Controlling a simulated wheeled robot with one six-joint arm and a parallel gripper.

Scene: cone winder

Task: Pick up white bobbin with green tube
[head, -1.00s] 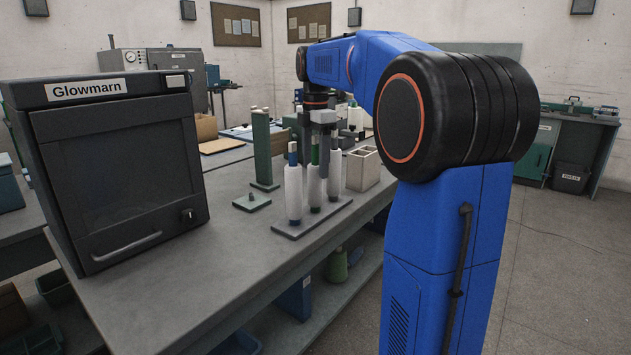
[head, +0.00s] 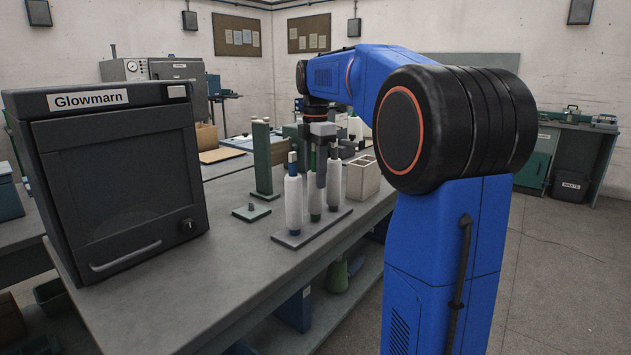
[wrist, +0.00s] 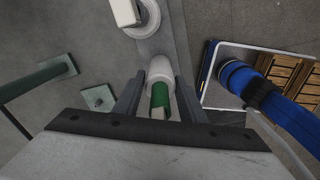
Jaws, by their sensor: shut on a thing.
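The white bobbin with green tube (head: 314,205) is the middle one of three white bobbins on a flat grey stand (head: 290,240). It looks upright; green shows at its foot, close to the stand. My gripper (head: 320,182) is over it from above, and a finger partly hides its upper part. In the wrist view, the green tube (wrist: 160,96) and white winding (wrist: 160,68) lie between the two fingers (wrist: 160,98), which are shut on it. I cannot tell whether its foot still touches the stand.
A bobbin with a blue tube (head: 293,200) stands close on the left, another white bobbin (head: 334,184) close on the right. A green post (head: 262,160) and a small green base (head: 251,212) are left. A beige box (head: 363,180) is right. The Glowmarn oven (head: 115,185) fills the left bench.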

